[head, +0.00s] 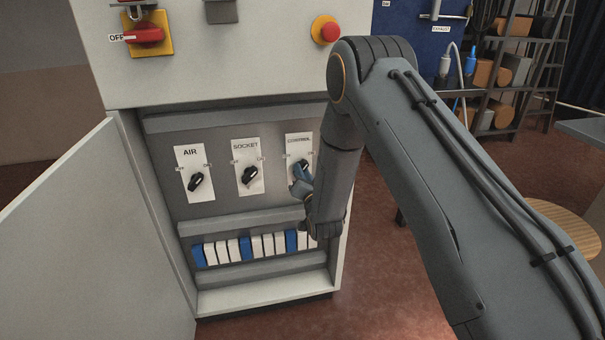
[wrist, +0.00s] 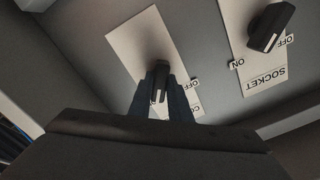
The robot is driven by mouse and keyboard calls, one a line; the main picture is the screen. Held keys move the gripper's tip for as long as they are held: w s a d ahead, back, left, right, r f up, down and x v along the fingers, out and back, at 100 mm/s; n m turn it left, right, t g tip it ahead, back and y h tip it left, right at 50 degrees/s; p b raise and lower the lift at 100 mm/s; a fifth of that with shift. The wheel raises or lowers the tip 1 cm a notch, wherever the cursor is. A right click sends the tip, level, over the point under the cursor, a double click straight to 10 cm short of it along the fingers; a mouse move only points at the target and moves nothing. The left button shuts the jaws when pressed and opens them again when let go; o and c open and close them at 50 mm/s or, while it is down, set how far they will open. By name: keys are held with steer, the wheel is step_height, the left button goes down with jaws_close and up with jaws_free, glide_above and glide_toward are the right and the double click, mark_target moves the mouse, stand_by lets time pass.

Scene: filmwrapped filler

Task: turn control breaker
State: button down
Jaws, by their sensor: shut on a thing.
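The control breaker is a white plate (head: 292,142) labelled CONTROL with a black rotary knob (head: 305,163), the rightmost of three in the open cabinet. My gripper (head: 301,180) is at this knob, its blue-grey fingers shut on it. In the wrist view the knob (wrist: 159,72) sits between the two fingertips (wrist: 160,86), and its white plate (wrist: 135,42) is behind. An OFF tag and part of another label show beside the fingers. My gripper and arm hide part of the plate in the head view.
The SOCKET knob (head: 250,174) and AIR knob (head: 195,181) are to the left. A row of blue and white blocks (head: 246,247) lies below. The open cabinet door (head: 95,240) stands at the left. A red OFF handle (head: 143,34) and red button (head: 325,31) are above.

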steer(key=shift+m, duration=1)
steer(key=c, duration=1.6)
jaws_free()
steer(key=shift+c, duration=0.2)
steer(key=shift+s, duration=0.1)
steer(key=v, duration=0.7)
steer(key=shift+s, duration=0.3)
steer(key=shift+d, duration=0.1)
